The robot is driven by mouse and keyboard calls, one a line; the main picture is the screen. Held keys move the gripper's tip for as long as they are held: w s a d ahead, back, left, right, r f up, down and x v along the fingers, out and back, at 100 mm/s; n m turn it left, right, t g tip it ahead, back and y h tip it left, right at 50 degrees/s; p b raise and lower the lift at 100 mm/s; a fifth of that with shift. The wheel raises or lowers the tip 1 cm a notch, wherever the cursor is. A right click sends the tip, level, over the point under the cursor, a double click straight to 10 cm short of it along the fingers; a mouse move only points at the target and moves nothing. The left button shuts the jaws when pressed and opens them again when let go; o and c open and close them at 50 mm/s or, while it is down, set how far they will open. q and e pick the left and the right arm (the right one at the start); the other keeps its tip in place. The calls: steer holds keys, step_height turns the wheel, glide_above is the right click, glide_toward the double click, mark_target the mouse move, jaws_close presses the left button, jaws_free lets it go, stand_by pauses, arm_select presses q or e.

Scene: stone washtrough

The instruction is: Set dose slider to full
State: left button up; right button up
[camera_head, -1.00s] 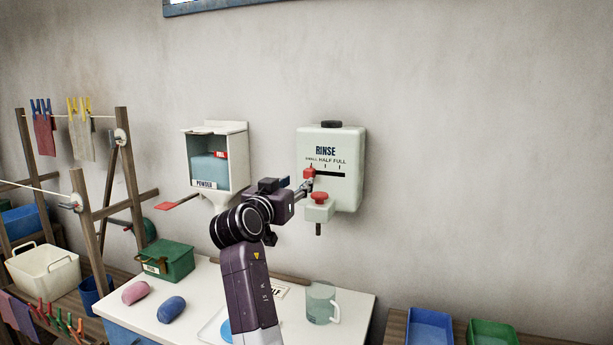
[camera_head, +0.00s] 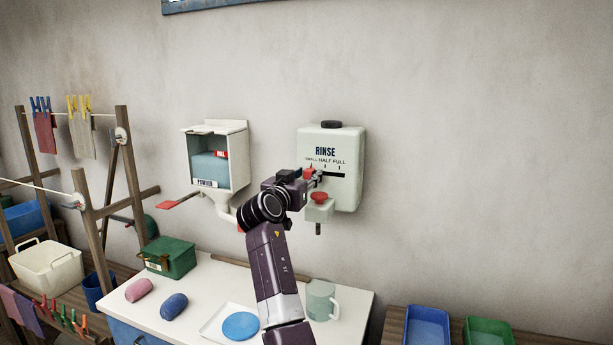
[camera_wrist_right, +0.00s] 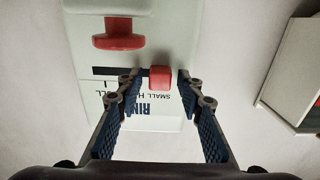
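The rinse dispenser (camera_head: 346,145) is a pale box on the wall marked SMALL, HALF and FULL above a dark slot. Its red slider knob (camera_head: 309,173) sits near the SMALL end; it also shows in the right wrist view (camera_wrist_right: 160,77). My right gripper (camera_head: 316,179) is at the slot, partly hiding it. In the wrist view my right gripper (camera_wrist_right: 158,82) is open, with one finger on each side of the knob and gaps visible. Whether the fingers reach far enough to touch the knob's sides is unclear. My left gripper is out of view.
A red push button (camera_head: 319,197) sits just below the slot. A powder dispenser (camera_head: 240,170) hangs to the left. Below, the white table (camera_head: 205,285) holds a glass mug (camera_head: 321,300), a blue disc (camera_head: 241,326) and a green box (camera_head: 168,259). The wall to the right is clear.

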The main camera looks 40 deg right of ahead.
mark_target(341, 175)
jaws_close()
steer(key=s+d, duration=0.1)
steer(key=s, duration=0.1)
steer(key=s+d, duration=0.1)
steer(key=s, duration=0.2)
steer(key=s+d, duration=0.2)
steer(key=shift+s+f, duration=0.1)
steer(key=shift+s, duration=0.05)
steer(key=shift+c, duration=0.2)
jaws_free()
steer(key=shift+o, duration=1.3)
steer(key=shift+s, duration=0.2)
